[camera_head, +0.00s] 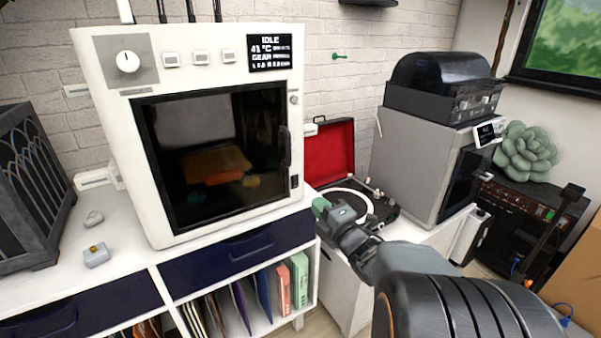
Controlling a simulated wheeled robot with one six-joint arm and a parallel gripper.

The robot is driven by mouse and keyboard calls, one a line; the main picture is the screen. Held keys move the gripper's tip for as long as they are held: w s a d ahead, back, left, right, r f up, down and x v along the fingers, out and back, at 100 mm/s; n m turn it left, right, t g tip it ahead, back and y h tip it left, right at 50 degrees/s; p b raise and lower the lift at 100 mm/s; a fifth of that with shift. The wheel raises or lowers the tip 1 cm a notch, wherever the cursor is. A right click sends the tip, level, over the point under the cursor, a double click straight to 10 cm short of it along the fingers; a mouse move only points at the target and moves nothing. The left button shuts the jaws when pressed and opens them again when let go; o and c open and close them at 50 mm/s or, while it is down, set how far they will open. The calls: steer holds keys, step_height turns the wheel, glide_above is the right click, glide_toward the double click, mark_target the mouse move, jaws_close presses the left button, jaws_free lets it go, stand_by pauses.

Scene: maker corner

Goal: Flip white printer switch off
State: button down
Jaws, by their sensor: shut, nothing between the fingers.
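The white printer (290,220) stands on the cabinet left of centre, with a dark glass door (210,150) that is shut. Its display (270,53) reads IDLE and 41 °C. A round knob (127,62) and several small white buttons or switches (200,57) line the top of its front. A small black rocker switch (294,181) sits low on the right of the front; its position is too small to tell. My gripper (321,207), with green tips, is shut and empty, just right of and below that switch. It appears apart from the printer.
A red-lined record player case (329,150) stands open behind my gripper. A grey printer (408,155) is to its right. Folders fill the shelf below.

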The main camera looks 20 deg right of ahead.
mark_target(296, 180)
steer(key=w+p, duration=0.1)
steer(key=w, duration=0.1)
steer(key=w+p, duration=0.1)
steer(key=w, duration=0.2)
steer(key=w+a+r+p, duration=0.1)
steer(key=w, duration=0.1)
steer(key=shift+w, duration=1.05)
